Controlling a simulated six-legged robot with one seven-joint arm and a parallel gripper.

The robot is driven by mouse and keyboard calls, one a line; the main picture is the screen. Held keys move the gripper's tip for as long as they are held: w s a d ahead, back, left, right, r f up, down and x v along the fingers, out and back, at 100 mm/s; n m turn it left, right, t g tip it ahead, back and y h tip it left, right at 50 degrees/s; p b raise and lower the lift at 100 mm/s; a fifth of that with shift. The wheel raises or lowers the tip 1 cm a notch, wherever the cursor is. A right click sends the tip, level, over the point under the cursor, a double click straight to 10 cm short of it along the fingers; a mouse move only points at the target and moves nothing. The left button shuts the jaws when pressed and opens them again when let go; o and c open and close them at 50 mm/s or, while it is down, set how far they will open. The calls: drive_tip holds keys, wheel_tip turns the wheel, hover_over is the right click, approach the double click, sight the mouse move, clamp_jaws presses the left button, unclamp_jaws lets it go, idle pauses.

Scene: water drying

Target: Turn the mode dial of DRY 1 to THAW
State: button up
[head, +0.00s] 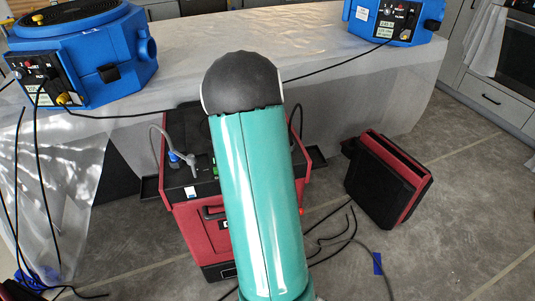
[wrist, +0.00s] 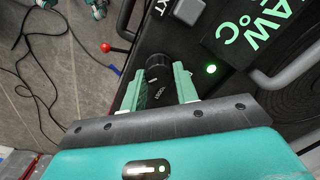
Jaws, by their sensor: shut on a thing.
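The mode dial (wrist: 157,68) is a black knob on the dark top panel of a machine in the wrist view. My gripper (wrist: 158,84) has its two green fingers on either side of the dial and is shut on it. Beside the dial, a screen (wrist: 250,28) shows large green letters, cut off by the frame, reading "AW" and "°C". A green light (wrist: 211,69) glows between dial and screen. In the head view a red and black machine (head: 190,240) stands on the floor, largely behind my arm, which hides my gripper and the dial.
Two blue machines (head: 85,45) (head: 394,18) sit on a plastic-covered counter (head: 200,55) behind. A red and black case (head: 388,180) stands on the floor at right. Black cables (head: 335,235) lie near the red machine. A red-tipped lever (wrist: 107,47) sticks out beside the panel.

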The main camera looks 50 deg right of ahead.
drive_tip(key=o, duration=1)
wheel_tip(320, 180, up, 14)
drive_tip(key=shift+f, duration=0.1)
